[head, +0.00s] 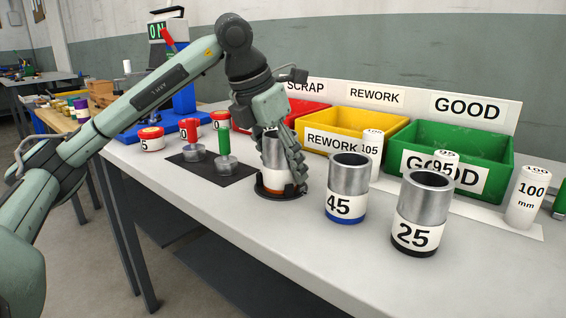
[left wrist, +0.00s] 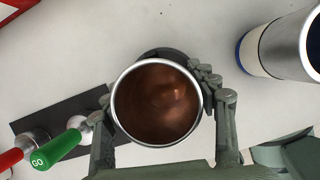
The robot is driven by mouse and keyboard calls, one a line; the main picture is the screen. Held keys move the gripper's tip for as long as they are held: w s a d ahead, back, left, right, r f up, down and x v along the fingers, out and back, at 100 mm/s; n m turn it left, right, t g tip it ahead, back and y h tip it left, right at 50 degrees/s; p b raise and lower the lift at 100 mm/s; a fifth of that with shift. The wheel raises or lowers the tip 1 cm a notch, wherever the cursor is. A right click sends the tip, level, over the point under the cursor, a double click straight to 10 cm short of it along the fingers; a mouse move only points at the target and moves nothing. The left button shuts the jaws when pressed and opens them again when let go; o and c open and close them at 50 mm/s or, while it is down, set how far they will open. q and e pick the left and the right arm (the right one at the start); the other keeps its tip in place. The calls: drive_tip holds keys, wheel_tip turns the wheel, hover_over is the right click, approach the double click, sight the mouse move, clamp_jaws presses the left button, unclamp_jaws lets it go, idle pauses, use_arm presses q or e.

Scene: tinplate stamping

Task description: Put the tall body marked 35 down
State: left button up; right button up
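A tall steel body (head: 272,150) with a white band and an orange-brown foot is upright between the fingers of my left gripper (head: 282,150). Any number on its band is hidden in the head view. In the left wrist view I look down into its open top (left wrist: 157,102), with a finger along each side, close against the wall. My left gripper appears shut on it. The foot is at a low black round base (head: 280,194) on the table; I cannot tell whether it rests there. My right gripper is not in view.
Tall bodies marked 45 (head: 347,188) and 25 (head: 421,213) stand to the right. Yellow (head: 362,122) and green (head: 470,140) bins stand behind. Green-handled (head: 224,145) and red-handled gauges are on a dark mat (head: 210,172) to the left. The front table strip is clear.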

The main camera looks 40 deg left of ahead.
sight(278, 146)
use_arm(q)
drive_tip(key=shift+o, duration=0.7)
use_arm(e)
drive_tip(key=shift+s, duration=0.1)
use_arm(q)
drive_tip(key=v, duration=0.3)
drive_tip(key=shift+r+p, duration=0.3)
drive_tip(key=shift+p, duration=0.05)
drive_tip(key=d+p+v, duration=0.1)
drive_tip(key=v, duration=0.7)
drive_tip(key=shift+s+a+r+p, duration=0.2)
drive_tip(key=shift+a+r+p, duration=0.15)
drive_tip(key=shift+a, duration=0.15)
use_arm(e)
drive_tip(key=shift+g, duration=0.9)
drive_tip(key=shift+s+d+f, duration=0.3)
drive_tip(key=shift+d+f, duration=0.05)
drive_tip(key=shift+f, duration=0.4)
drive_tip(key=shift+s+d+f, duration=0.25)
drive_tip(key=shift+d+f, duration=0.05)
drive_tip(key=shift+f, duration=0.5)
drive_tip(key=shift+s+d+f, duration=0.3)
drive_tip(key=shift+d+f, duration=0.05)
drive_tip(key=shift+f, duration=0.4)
